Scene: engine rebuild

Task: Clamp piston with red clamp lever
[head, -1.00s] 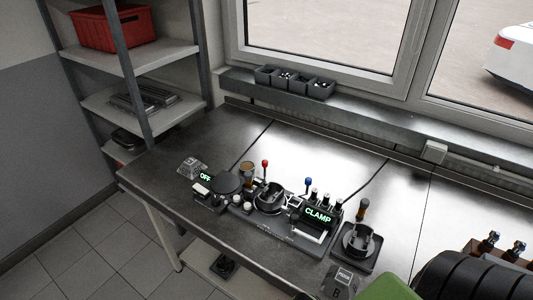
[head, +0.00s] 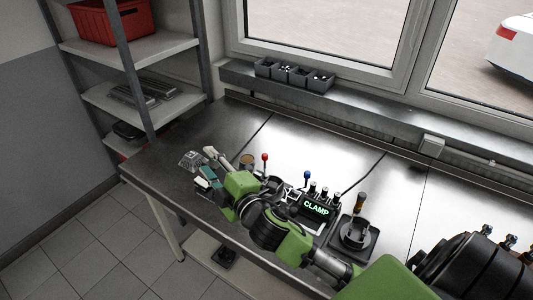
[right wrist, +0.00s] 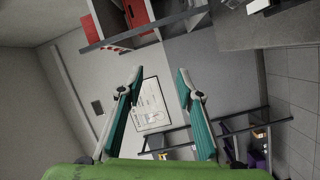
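The red clamp lever (head: 265,157) stands upright on the bench fixture in the head view, its red knob showing just beyond my right arm. A lit green CLAMP sign (head: 317,210) is on the fixture to its right. My right gripper (head: 205,163) is to the left of the lever, apart from it, pointing left. In the right wrist view the gripper (right wrist: 158,77) is open, with nothing between its teal-padded fingers. My right arm hides the fixture's middle below the lever, and I cannot make out the piston. My left gripper is out of view.
A blue-knobbed lever (head: 307,175) stands right of the red one. A round holder (head: 357,233) with an upright tool is farther right. A shelf unit (head: 130,98) stands at the left. The bench top (head: 300,140) behind the fixture is mostly clear.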

